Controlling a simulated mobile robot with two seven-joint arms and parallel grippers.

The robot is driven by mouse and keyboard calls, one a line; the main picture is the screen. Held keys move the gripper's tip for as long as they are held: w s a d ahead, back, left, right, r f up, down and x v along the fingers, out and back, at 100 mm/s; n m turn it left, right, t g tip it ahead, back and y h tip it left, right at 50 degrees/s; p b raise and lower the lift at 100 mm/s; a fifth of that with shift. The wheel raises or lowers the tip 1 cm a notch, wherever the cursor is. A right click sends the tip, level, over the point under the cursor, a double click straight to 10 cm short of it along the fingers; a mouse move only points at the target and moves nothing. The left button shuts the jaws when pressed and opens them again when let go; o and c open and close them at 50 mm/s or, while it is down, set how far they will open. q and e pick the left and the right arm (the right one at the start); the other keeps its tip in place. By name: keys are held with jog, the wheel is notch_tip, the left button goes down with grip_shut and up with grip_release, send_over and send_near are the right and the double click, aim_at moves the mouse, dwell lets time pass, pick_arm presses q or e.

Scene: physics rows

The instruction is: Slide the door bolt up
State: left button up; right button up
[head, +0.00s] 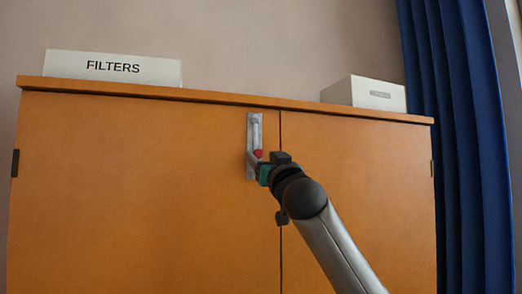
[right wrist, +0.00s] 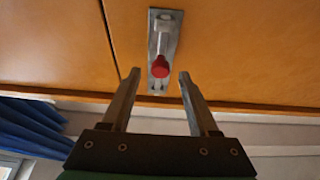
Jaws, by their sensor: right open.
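The door bolt is a narrow grey metal plate (head: 254,130) standing upright on the left cabinet door, beside the seam. Its red knob (head: 258,154) sits in the plate's lower half. My right gripper (head: 259,165) is at the knob, partly hidden by its own wrist. In the right wrist view, which appears upside down, the open fingers (right wrist: 158,75) stand one on each side of the red knob (right wrist: 160,67), with gaps on both sides. The plate (right wrist: 174,35) runs on past it. I cannot tell whether the fingertips reach around the knob in depth. My left gripper is out of view.
The orange-brown cabinet doors (head: 140,190) are shut. A FILTERS sign (head: 60,66) and a white box (head: 365,92) stand on the cabinet top. A blue curtain (head: 455,130) hangs at the right. The door front around the bolt is clear.

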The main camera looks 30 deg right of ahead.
jog(key=shift+x, duration=0.8)
grip_shut()
dwell(1.0)
